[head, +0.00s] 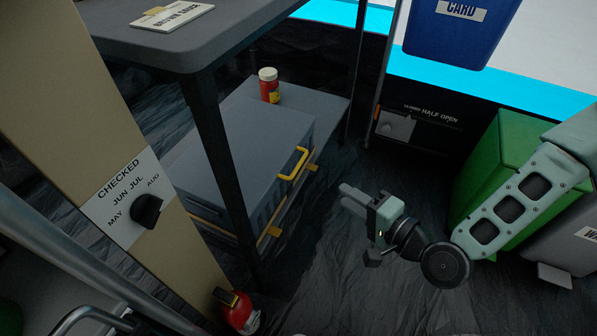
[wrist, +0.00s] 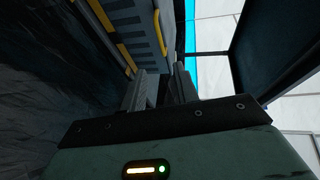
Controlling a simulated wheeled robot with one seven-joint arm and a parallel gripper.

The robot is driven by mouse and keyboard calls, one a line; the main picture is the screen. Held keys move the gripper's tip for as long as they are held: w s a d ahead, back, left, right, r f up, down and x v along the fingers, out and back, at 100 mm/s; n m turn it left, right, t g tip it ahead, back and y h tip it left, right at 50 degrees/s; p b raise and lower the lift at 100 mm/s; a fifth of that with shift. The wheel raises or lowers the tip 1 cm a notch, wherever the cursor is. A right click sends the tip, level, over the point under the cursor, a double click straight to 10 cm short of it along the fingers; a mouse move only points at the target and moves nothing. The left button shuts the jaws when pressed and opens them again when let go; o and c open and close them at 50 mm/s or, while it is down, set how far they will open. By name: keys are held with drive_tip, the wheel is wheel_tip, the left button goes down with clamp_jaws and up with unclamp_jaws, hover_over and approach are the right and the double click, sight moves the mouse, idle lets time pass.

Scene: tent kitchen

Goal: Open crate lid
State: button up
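The crate (head: 235,150) is a grey-blue box on a low shelf under the dark table, with its flat lid (head: 250,122) down. A yellow handle (head: 294,164) sticks out from its front edge. My gripper (head: 346,198) is in front of the crate, to the right of the handle and apart from it, with nothing between its fingers. In the wrist view the two fingers (wrist: 160,90) stand apart. The ribbed crate front (wrist: 135,28) and the yellow handle (wrist: 159,32) show beyond them. The table leg hides part of the crate.
A red jar with a white lid (head: 269,85) stands behind the crate. The dark table (head: 215,40) overhangs the crate's left part. A green bin (head: 500,165) stands at right, a blue bin (head: 455,30) hangs behind. A red extinguisher (head: 238,313) is at bottom left. Floor before the crate is clear.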

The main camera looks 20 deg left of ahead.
sight(299, 164)
drive_tip(key=shift+b+x, duration=3.05)
drive_tip(key=shift+x, duration=5.25)
clamp_jaws()
